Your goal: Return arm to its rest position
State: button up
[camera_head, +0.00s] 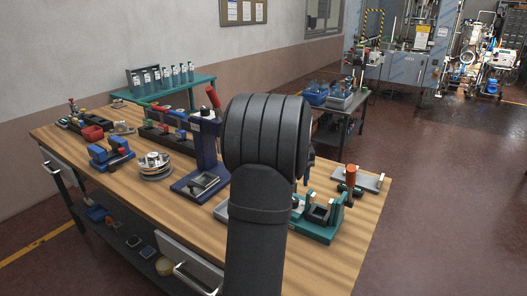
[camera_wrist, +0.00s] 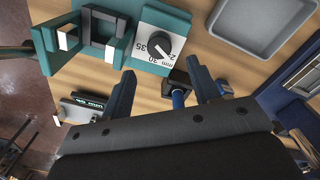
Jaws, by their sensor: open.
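My gripper (camera_wrist: 162,72) shows in the wrist view with its two dark fingers spread wide apart. It is open, and nothing is clamped between the fingers. A small dark part with a blue shaft (camera_wrist: 178,95) appears between them, nearer the right finger, without visible contact. Beyond the fingertips is a teal fixture (camera_wrist: 118,50) with a white dial marked in mm. In the head view my arm stands in front of the workbench (camera_head: 345,250) and hides the gripper. The teal fixture (camera_head: 322,232) shows there to the right of my arm.
A blue press (camera_head: 206,150) with a red handle stands just left of my arm. Round metal discs (camera_head: 155,165), a blue vise (camera_head: 110,153) and red bins (camera_head: 92,133) sit farther left. A grey tray (camera_wrist: 262,25) lies beyond the right finger. Floor right of the bench is clear.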

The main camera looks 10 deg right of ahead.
notch_tip(320, 180, down, 8)
jog(key=shift+d+r, duration=0.1)
jog(key=shift+r, duration=0.05)
jog(key=shift+s, duration=0.1)
dwell(0.4)
notch_tip(320, 180, up, 8)
jog(key=shift+f, duration=0.15)
notch_tip(320, 180, down, 7)
jog(key=shift+f, duration=0.35)
jog(key=m, duration=0.6)
jog(key=shift+m, duration=0.3)
jog(key=m, duration=0.5)
notch_tip(320, 180, up, 16)
jog(key=shift+w+m, duration=0.25)
jog(key=shift+m, duration=0.05)
